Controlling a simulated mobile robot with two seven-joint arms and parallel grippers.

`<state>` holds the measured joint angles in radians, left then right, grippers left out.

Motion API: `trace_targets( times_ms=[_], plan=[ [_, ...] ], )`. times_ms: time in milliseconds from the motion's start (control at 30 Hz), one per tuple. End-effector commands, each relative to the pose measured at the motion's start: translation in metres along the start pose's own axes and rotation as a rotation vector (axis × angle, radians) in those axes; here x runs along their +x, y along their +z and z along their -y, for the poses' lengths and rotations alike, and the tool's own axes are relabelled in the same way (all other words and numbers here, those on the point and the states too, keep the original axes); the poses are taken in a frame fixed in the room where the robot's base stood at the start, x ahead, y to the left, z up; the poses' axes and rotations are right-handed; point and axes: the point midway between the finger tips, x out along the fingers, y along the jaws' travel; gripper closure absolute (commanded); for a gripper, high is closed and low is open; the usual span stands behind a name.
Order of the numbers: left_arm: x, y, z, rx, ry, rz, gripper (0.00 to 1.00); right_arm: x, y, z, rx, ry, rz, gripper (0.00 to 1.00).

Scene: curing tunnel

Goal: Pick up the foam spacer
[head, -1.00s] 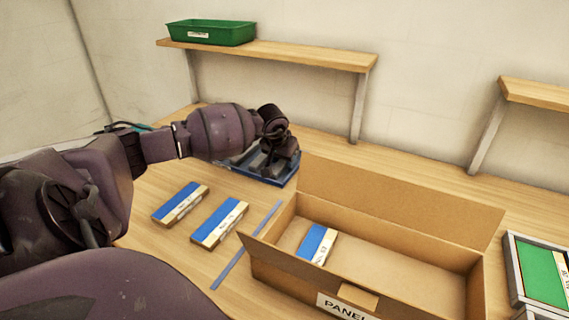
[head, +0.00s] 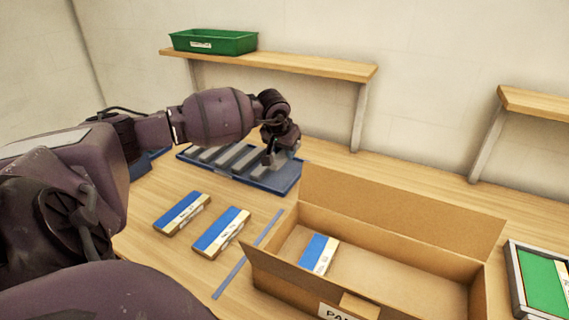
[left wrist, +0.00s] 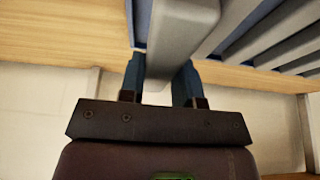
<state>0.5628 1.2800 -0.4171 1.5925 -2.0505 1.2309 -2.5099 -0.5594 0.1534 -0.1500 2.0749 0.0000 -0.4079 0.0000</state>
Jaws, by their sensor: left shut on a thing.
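A blue tray (head: 277,187) stands at the back of the table with several grey foam spacers (head: 217,150) lying side by side in it. My left gripper (head: 268,160) is over the right part of the tray, pointing down. In the left wrist view, the gripper (left wrist: 160,82) is shut on a grey foam spacer (left wrist: 178,35), with a dark blue finger on each side. The held spacer looks larger and closer than the other bars; the gap below it cannot be judged. My right gripper is not in view.
An open cardboard box (head: 400,241) holds one blue-and-cream block (head: 318,253). Two similar blocks (head: 182,213) (head: 221,232) lie left of a blue strip (head: 248,252). A shelf (head: 300,61) bears a green bin (head: 214,41). A green panel (head: 543,280) lies far right.

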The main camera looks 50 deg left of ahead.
Motion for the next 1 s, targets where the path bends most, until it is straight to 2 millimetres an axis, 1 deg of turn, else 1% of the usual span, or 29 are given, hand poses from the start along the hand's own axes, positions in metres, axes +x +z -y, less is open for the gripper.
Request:
trace_targets(
  times_ms=[33,200,400,500,700,1000],
  plan=[
    [-0.016,-0.008,0.001,0.002,-0.003,-0.006,0.91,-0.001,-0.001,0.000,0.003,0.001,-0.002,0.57],
    [-0.057,-0.024,0.000,0.001,-0.002,-0.005,0.91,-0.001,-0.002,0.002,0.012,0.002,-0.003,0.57],
    [-0.095,-0.040,0.000,0.000,-0.001,-0.002,0.91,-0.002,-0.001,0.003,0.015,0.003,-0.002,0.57],
    [-0.109,-0.046,0.000,0.000,0.000,-0.002,0.91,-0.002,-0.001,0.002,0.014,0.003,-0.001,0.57],
    [-0.124,-0.052,0.000,0.000,0.000,0.000,0.91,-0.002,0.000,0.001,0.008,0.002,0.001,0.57],
    [-0.127,-0.053,0.000,0.000,0.000,0.001,0.91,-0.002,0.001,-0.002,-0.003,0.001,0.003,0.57]
  ],
)
